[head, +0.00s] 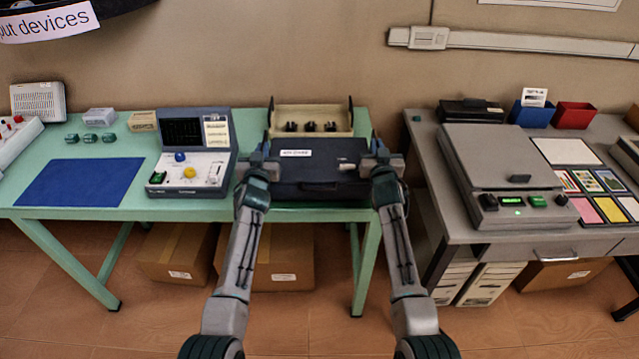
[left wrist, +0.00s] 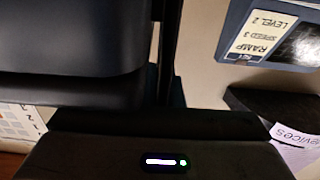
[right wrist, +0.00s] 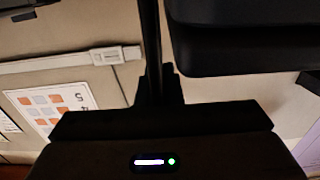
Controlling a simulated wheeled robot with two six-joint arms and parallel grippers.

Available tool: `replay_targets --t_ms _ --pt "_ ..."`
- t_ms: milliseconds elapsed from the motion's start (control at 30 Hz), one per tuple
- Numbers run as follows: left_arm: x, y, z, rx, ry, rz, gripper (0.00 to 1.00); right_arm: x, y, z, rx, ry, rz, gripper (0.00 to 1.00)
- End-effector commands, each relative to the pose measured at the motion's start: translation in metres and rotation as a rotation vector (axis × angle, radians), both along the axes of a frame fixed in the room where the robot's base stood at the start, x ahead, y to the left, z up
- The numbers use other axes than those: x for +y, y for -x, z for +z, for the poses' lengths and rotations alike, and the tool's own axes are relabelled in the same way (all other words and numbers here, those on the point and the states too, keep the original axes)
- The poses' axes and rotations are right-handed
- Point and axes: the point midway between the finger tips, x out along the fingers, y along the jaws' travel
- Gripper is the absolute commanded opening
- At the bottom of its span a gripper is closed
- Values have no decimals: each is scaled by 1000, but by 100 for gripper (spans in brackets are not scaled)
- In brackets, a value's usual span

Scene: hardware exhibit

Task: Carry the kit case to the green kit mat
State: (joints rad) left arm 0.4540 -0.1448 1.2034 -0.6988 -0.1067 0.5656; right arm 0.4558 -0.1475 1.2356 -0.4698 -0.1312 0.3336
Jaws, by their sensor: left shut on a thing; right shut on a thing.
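The kit case (head: 320,174) is a dark navy box with a white label, at the right end of the pale green table in the head view. My left gripper (head: 266,165) is shut on its left side and my right gripper (head: 374,161) is shut on its right side. The case's dark body fills the upper left of the left wrist view (left wrist: 70,40) and the upper right of the right wrist view (right wrist: 245,45). I cannot tell whether its underside touches the table. I see no green kit mat; the only plain mat in view is blue (head: 80,182).
A beige tray (head: 341,117) with black pieces stands behind the case. A blue-grey instrument (head: 215,170) with knobs is close to its left. A gap separates the green table (head: 130,205) from a grey table (head: 430,160) at right, which bears a large grey machine (head: 500,155). Cardboard boxes (head: 175,250) sit below.

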Motion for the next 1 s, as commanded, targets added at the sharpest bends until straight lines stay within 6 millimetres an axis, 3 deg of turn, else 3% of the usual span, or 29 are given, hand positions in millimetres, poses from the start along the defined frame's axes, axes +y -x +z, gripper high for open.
replay_targets --t_ms 167,200,300,733,867,1000 --pt "0 -1 -8 -5 0 -1 0 0 0 -8 -5 -1 1 0" --pt "0 0 -8 -1 0 0 12 0 0 -8 -1 0 0 12" --pt "0 0 -8 0 0 0 28 0 0 -8 0 0 0 28" --pt "0 7 -8 0 1 1 28 0 0 -8 0 0 0 28" --pt "0 20 -9 1 2 1 28 0 0 -8 0 0 0 28" --pt "0 45 -9 0 3 1 28 0 0 -8 0 0 0 28"
